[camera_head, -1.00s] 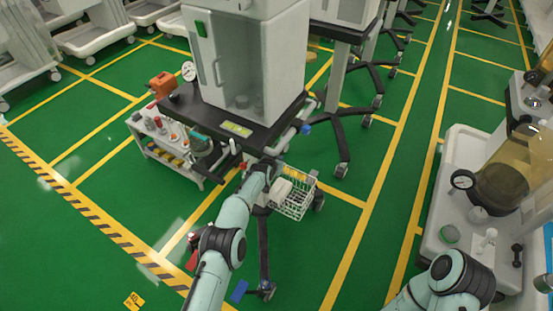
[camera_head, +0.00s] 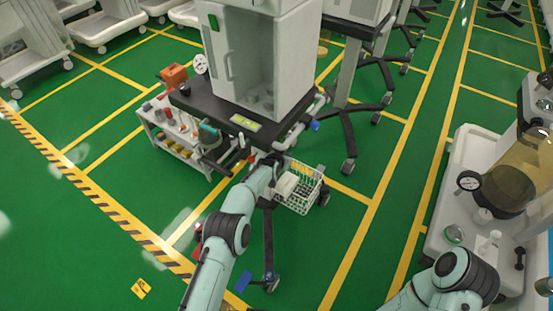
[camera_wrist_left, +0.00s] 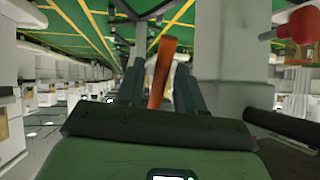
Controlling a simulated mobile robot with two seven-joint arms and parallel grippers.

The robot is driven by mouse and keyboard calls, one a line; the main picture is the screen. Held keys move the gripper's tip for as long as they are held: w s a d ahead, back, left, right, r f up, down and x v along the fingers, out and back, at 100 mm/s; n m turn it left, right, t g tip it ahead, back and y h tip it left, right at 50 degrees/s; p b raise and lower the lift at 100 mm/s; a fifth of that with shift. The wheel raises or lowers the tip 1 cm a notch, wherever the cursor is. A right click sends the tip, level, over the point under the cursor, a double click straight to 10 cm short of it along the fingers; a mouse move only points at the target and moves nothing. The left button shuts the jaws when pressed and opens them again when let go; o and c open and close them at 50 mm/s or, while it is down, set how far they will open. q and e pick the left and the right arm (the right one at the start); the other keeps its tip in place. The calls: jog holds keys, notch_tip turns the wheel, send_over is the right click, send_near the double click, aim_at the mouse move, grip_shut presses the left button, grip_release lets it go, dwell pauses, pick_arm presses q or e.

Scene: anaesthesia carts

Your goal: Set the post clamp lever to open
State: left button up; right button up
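An orange lever (camera_wrist_left: 160,72) stands between the two dark fingers of my left gripper (camera_wrist_left: 160,80) in the left wrist view. The fingers are apart, one on each side of it, and narrow gaps seem to show beside the lever. A grey post (camera_wrist_left: 222,38) rises just to the right. In the head view my left gripper (camera_head: 272,160) is at the front of the cart, under its dark shelf and above a white wire basket (camera_head: 302,190). The lever and the clamp are hidden there by my arm. My right gripper is out of the picture; only its arm shows at the lower right.
A red knob (camera_wrist_left: 303,25) sits at the upper right of the wrist view. The cart's dark shelf (camera_head: 205,108) carries a white cabinet (camera_head: 258,60). A small bottle trolley (camera_head: 183,140) stands to the left. A white machine (camera_head: 470,150) stands at the right.

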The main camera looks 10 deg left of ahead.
pick_arm(q)
jog(key=p+v, duration=0.2)
jog(key=v, duration=1)
jog(key=shift+s+p, duration=0.2)
jog(key=shift+p, duration=0.15)
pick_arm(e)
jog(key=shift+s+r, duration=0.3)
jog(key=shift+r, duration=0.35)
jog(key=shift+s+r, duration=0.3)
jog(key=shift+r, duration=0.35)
